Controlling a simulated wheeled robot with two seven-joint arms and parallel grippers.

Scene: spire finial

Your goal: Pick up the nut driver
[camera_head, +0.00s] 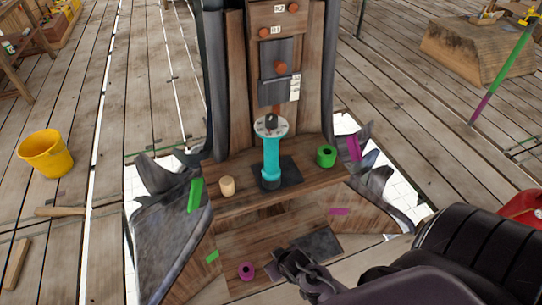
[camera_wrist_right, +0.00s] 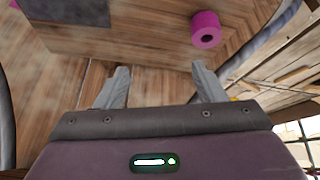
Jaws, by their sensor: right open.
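No thing can be picked out for certain as the nut driver. A teal upright piece (camera_head: 271,157) with a pale disc and dark tip stands on a dark pad on the wooden shelf. A green ring (camera_head: 326,156) is right of it and a small wooden cylinder (camera_head: 227,186) left of it. A magenta hollow cylinder (camera_head: 247,271) sits on the lower boards; it also shows in the right wrist view (camera_wrist_right: 204,22), beyond the right finger. My right gripper (camera_head: 296,262) is open and empty over the lower boards, right of the magenta cylinder; its spread fingers show in the wrist view (camera_wrist_right: 162,82).
A dark flat plate (camera_head: 318,243) lies on the lower boards beside my right gripper. Dark curved leaf-like pieces flank the shelf. A wooden tower with a dark box (camera_head: 280,73) rises behind. A yellow bucket (camera_head: 46,154) stands far left. Shelf space around the small parts is clear.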

